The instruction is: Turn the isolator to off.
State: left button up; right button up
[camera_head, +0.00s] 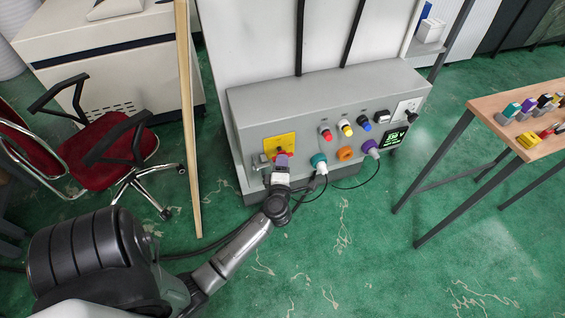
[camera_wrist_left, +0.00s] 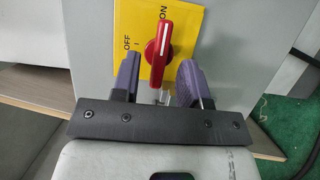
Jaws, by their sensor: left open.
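The isolator is a red rotary handle (camera_wrist_left: 160,45) on a yellow plate (camera_wrist_left: 187,30) marked OFF at the left and ON at the upper right. The handle's white line points up, close to the ON mark. The yellow plate (camera_head: 279,142) is at the left of the grey box's front in the head view. My left gripper (camera_wrist_left: 159,72) is open, with one purple finger on each side of the handle's lower part. I cannot tell whether they touch it. In the head view my left gripper (camera_head: 281,161) hides most of the handle. My right gripper is not in view.
The grey box (camera_head: 250,115) also carries coloured buttons, several round connectors with hanging cables, and a small green display (camera_head: 393,138). A wooden table (camera_head: 545,145) with small coloured items stands at the right. A wooden post (camera_head: 188,120) and red chair (camera_head: 100,160) are at the left.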

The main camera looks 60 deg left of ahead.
pick_arm(q)
jog(key=shift+x, duration=0.75)
jog(key=shift+f, duration=0.1)
grip_shut()
